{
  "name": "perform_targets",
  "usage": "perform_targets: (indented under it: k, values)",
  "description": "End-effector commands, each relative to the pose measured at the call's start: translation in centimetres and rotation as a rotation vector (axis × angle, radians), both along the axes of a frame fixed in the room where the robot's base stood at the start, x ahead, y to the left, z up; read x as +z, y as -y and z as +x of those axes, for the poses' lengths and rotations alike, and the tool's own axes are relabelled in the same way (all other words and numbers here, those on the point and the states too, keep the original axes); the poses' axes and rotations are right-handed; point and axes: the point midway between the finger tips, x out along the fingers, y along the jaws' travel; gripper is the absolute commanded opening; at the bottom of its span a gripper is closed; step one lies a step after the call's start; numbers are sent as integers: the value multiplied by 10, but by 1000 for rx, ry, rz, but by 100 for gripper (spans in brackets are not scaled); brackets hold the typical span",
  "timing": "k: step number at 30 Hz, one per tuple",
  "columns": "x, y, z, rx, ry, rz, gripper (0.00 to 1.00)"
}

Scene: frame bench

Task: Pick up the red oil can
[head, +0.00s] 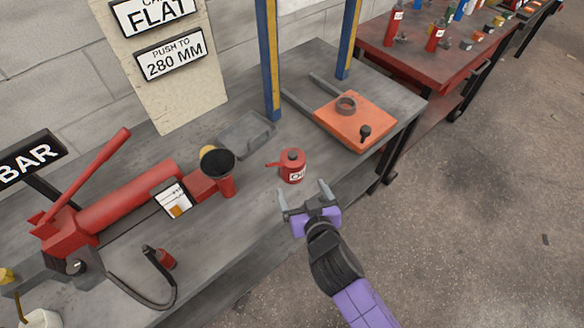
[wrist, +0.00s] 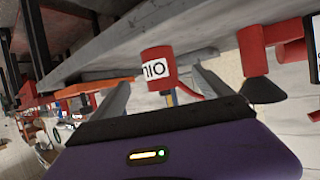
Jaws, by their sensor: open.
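The red oil can (head: 292,168) stands upright on the grey bench, with a white label on its front and a spout pointing left. My gripper (head: 304,192) is open and empty, just in front of the can on the bench's front side. The fingers look apart from the can, though the exact gap is hard to tell.
Left of the can are a red pump with a dark round top (head: 217,163) and a grey tray (head: 246,134). A blue-yellow post (head: 268,60) rises behind. An orange plate (head: 357,122) lies to the right. Bare bench shows around the can.

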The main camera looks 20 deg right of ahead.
Motion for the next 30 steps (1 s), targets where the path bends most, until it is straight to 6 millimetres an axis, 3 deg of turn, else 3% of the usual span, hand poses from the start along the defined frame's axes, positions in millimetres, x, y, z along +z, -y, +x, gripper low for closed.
perform_targets:
  k: [1, 4, 24, 30]
  values:
    - [2, 0, 13, -12, 4, -1, 89]
    - [5, 1, 28, -32, 7, -3, 89]
    - [-18, 15, 94, -42, 6, -4, 89]
    - [-23, 17, 104, -41, 7, -3, 89]
